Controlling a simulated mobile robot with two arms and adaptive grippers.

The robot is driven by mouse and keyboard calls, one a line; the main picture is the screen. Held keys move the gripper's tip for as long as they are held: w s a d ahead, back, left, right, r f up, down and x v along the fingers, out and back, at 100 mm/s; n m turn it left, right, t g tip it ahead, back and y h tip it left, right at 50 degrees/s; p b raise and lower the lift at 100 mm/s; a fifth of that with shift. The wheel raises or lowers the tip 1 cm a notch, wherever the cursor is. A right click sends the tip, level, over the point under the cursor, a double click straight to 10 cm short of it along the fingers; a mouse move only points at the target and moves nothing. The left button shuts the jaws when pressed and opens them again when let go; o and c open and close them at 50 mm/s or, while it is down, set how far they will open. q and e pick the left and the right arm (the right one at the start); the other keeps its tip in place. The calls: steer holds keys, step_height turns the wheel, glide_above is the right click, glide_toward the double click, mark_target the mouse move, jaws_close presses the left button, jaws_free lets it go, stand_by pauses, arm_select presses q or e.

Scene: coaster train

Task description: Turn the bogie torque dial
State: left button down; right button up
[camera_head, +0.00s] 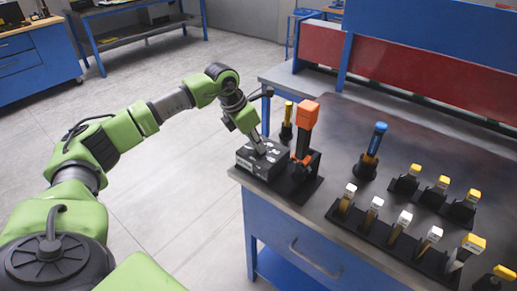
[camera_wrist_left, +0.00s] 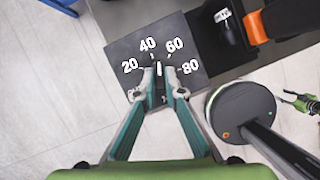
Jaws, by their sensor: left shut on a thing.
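The torque dial is a dark box (camera_head: 243,158) with a white-numbered top, on the near left corner of the workbench. In the left wrist view the dial face (camera_wrist_left: 190,48) reads 20, 40, 60 and 80 around a small knob (camera_wrist_left: 158,84). My left gripper (camera_head: 262,147) reaches down onto the box from the left. In the left wrist view its fingertips (camera_wrist_left: 158,82) are closed on the knob, one on each side. The knob points up between 40 and 60; its exact setting is hard to read. A small green and dark part (camera_wrist_left: 302,102), perhaps my right gripper, shows at the right edge.
An orange-headed tool (camera_head: 305,118) stands in a black holder just right of the dial. A blue-topped tool (camera_head: 375,142) and yellow-topped tool (camera_head: 287,115) stand nearby. Several white- and yellow-capped pieces stand in racks on the workbench (camera_head: 325,175). Floor left of the bench is clear.

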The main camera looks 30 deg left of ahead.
arm_select(q)
steer(key=m, duration=0.1)
steer(key=m+h, duration=0.1)
steer(key=m, duration=0.1)
steer(key=shift+w+a+r+g, duration=0.1)
steer(key=shift+w+a+g, duration=0.1)
steer(key=shift+g, duration=0.2)
steer(key=shift+m+g+h, duration=0.3)
steer(key=shift+m, duration=1.1)
steer(key=shift+a, duration=0.1)
steer(key=c, duration=2.1)
jaws_free()
steer(key=shift+c, duration=0.2)
steer(key=v, duration=1.2)
